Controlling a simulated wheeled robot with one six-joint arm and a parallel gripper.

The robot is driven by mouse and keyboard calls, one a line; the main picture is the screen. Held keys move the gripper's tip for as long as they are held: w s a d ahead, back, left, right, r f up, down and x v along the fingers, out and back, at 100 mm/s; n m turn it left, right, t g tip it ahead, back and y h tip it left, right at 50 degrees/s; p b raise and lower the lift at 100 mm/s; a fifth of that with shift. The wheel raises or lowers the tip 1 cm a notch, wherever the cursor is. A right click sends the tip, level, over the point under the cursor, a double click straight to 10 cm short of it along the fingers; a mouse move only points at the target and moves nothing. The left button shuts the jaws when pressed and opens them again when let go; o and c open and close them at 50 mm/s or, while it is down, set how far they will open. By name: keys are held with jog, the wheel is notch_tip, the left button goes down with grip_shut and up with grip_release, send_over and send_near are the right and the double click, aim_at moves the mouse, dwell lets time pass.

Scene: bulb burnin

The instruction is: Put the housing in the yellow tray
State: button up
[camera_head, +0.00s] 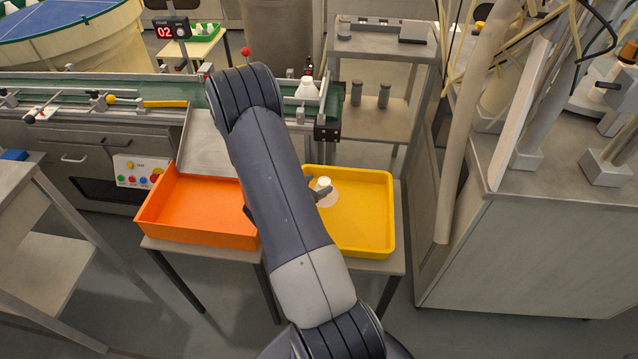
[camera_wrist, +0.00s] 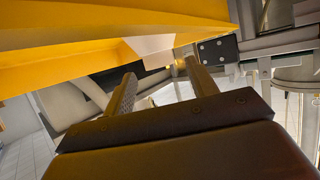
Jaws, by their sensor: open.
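The white housing (camera_head: 327,199) stands upright in the yellow tray (camera_head: 374,238), near its left side, partly hidden by my arm and a dark finger of mine. In the wrist view a pale piece, probably the housing (camera_wrist: 150,46), shows just beyond my fingertips, against the yellow tray (camera_wrist: 60,62). My gripper (camera_wrist: 160,70) is open, its two fingers apart, with nothing seen held between them. In the head view my arm hides most of the gripper, so I cannot tell whether a finger touches the housing.
An orange tray (camera_head: 205,207) stands left of the yellow tray, partly behind my arm. A similar white housing (camera_head: 307,88) sits at the right end of the conveyor (camera_head: 150,92). A metal bench (camera_head: 545,235) stands on the right. Two grey cylinders stand on a shelf (camera_head: 372,125) behind.

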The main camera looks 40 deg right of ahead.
jog(key=v, duration=1)
jog(key=shift+a, duration=0.2)
dwell(1.1)
